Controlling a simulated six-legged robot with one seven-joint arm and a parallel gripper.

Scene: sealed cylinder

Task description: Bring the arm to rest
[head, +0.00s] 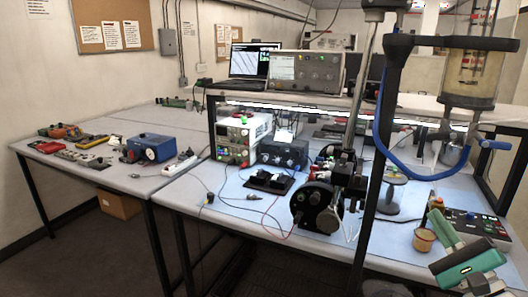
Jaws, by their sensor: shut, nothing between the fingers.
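My arm, green and grey, shows at the bottom right, in front of the table's right part. Its end, my gripper (438,222), points up and to the left and is shut with nothing in it. It is close to a small beige cup (424,240) in the picture. I cannot tell whether they touch. The rest of my arm is cut off by the lower right edge.
A clear cylinder (470,75) with red markings stands at the upper right, with a blue tube (400,172) below. A dark post rises near my arm. The blue-topped table (240,225) holds instruments, a black wheel device (316,207) and a button panel (470,225). Floor shows at lower left.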

